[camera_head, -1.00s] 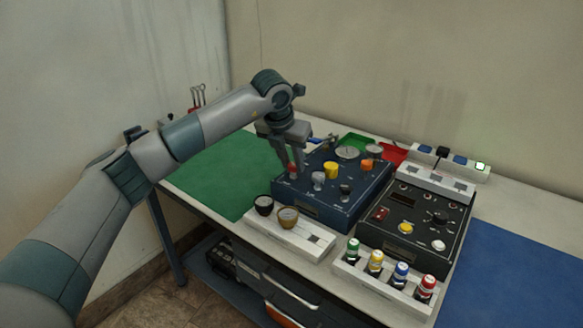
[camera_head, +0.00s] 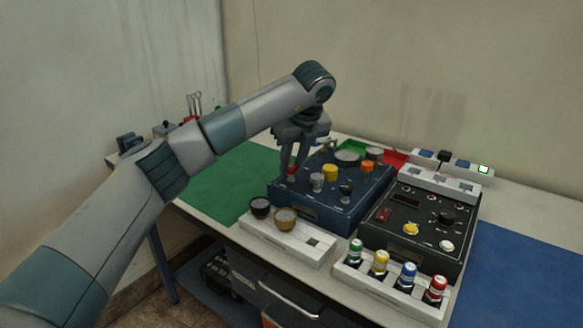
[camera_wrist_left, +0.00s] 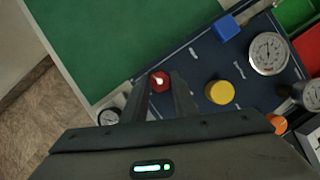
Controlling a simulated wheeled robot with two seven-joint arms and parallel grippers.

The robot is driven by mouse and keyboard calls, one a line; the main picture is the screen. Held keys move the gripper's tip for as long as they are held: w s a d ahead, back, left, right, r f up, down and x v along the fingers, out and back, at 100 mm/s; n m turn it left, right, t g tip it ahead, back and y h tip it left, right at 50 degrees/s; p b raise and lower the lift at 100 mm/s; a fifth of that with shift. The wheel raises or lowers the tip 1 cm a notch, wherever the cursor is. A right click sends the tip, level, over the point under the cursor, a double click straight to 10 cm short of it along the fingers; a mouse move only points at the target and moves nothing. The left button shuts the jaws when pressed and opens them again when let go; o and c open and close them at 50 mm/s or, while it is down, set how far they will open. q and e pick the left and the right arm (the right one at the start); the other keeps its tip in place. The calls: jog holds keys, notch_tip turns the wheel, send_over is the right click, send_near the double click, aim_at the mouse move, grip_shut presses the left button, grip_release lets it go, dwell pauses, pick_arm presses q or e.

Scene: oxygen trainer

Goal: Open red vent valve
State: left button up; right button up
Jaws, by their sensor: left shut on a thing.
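The red vent valve (camera_head: 291,170) is a small red knob at the left corner of the dark blue panel box (camera_head: 330,214). In the left wrist view the red knob (camera_wrist_left: 159,81) sits between the tips of my two fingers. My left gripper (camera_head: 292,166) points down over the panel's left end, shut on the red knob. The fingers hide part of the knob's sides, and its turn angle cannot be read. My right gripper is in neither view.
A grey knob (camera_head: 317,181), a yellow knob (camera_head: 330,172) and an orange knob (camera_head: 367,166) stand close by on the panel. A gauge (camera_wrist_left: 269,54) lies further along. A black control box (camera_head: 410,235) is at the right. The green mat (camera_head: 215,188) is clear.

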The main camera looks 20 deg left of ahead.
pick_arm(q)
jog(key=shift+w+n+g+y+b, duration=0.1)
jog(key=shift+n+g+y+b, duration=0.25)
jog(key=shift+n, duration=0.95)
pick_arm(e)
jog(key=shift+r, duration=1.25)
pick_arm(q)
jog(key=o, duration=1)
jog(key=shift+d, duration=0.1)
jog(key=shift+o, duration=0.2)
